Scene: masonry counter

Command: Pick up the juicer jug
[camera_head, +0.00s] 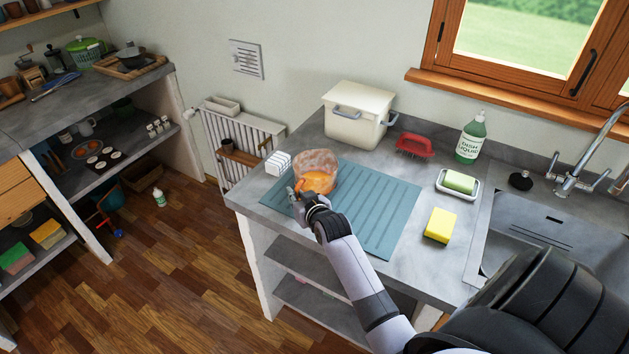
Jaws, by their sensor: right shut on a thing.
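The juicer jug (317,171) is a see-through vessel with an orange part low in it. It stands at the far left of the blue ridged mat (385,222) on the grey counter. My right gripper (303,196) is at the jug's near left side and is shut on it. The fingers are small in the picture and partly hidden by my wrist. I cannot tell whether the jug touches the mat or is slightly above it. My left gripper is not in view.
A white ribbed block (278,163) stands close left of the jug. Behind are a cream bin (357,113), a red brush (414,146) and green dish liquid (471,139). A yellow sponge (440,225) and soap dish (457,185) lie right, before the sink (541,224). The mat's middle is clear.

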